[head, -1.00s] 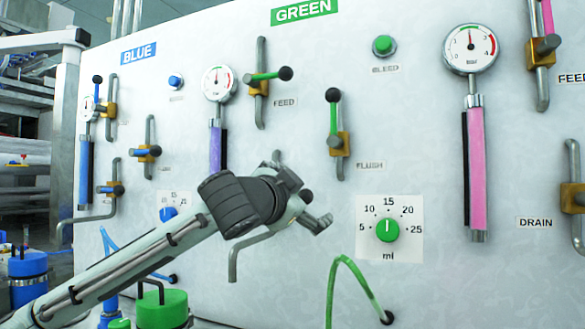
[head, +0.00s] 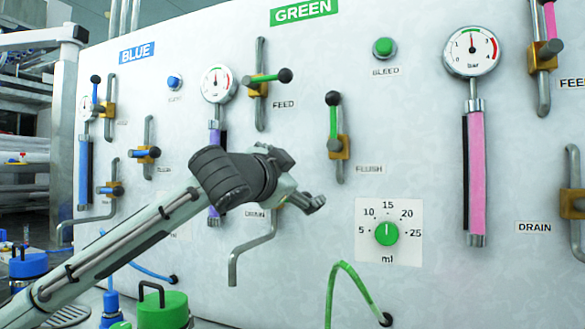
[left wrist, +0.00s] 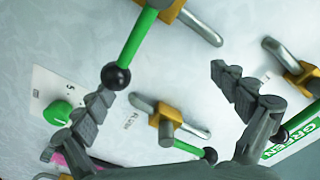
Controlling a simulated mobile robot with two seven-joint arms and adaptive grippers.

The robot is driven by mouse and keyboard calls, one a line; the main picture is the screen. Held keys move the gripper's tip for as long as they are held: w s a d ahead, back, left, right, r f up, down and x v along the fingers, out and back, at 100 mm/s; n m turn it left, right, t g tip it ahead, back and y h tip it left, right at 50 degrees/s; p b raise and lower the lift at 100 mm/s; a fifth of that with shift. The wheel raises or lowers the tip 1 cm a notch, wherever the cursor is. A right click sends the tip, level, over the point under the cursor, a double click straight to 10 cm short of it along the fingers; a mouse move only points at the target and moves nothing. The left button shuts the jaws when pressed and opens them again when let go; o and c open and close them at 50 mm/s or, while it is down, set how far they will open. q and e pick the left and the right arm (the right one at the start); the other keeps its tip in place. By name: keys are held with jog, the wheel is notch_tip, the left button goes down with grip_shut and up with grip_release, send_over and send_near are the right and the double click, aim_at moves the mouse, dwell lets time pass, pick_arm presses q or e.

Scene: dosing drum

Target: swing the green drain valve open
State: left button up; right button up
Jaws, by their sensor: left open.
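The green drain valve is mostly hidden behind my left gripper (head: 308,183) in the head view; its bent grey pipe (head: 248,248) shows below, beside the partly covered DRAIN label (head: 255,213). In the left wrist view, a green lever (left wrist: 136,38) with a black ball end, apparently the drain valve's, runs down from a brass body (left wrist: 167,4) at the top. My left gripper (left wrist: 165,72) is open there. The ball (left wrist: 116,76) appears close to the left fingertip; I cannot tell whether they touch. My right gripper is not in view.
The green flush valve (head: 336,140) and feed valve (head: 262,85) sit above on the panel. The green dosing dial (head: 387,233) is right of the gripper. A green hose (head: 345,270) loops out below. Blue valves (head: 145,153) stand further left.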

pick_arm(q)
jog(key=shift+w+a+r, duration=0.1)
jog(key=shift+a+r, duration=0.05)
jog(key=shift+r, duration=0.3)
jog(key=shift+w+a+r, duration=0.3)
jog(key=shift+a+r, duration=0.3)
jog(key=shift+r, duration=0.2)
jog(key=shift+w+a+r, duration=0.4)
jog(key=shift+a+r, duration=0.35)
jog(key=shift+a, duration=0.1)
jog(key=shift+w+a+r+y, duration=0.15)
jog(key=shift+a, duration=0.3)
jog(key=shift+w+a+r+y, duration=0.1)
jog(key=shift+a+y, duration=0.05)
jog(key=shift+a, duration=0.3)
jog(key=shift+w+a+f, duration=0.2)
jog(key=shift+a, duration=0.3)
jog(key=shift+w+a+f, duration=0.2)
jog(key=shift+a, duration=0.25)
